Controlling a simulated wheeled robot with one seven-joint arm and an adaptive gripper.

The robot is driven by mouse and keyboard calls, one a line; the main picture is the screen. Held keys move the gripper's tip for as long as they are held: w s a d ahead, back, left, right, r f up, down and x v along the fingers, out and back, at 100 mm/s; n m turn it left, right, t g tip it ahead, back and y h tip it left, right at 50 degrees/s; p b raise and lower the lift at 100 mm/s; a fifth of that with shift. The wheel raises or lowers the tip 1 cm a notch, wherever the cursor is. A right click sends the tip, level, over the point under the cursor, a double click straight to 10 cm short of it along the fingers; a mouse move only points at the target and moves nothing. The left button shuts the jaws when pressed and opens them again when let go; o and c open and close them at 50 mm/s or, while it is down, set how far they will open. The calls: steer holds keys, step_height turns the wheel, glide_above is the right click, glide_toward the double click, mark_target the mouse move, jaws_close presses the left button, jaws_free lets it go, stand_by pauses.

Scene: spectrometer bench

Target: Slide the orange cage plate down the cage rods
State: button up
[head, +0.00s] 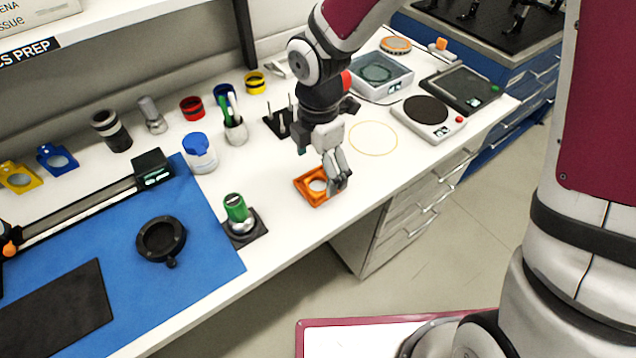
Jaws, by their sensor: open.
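The orange cage plate (311,193), a square with a round hole, lies on the white bench near its front edge. My gripper (338,182) points down at the plate's right side, its fingers at or just over that edge. It is open; whether a finger touches the plate cannot be told. The cage rods (282,121) stand upright on a black base behind and left of my gripper. My arm hides part of the rods and base.
A green-topped item (236,209) on a black plate stands left of the orange plate. A pen cup (235,132) and a white jar (199,152) stand behind. A balance (427,114) is at the right.

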mark_target(318, 187)
steer(key=shift+f, duration=2)
steer(key=c, duration=1.4)
steer(key=shift+r, duration=0.15)
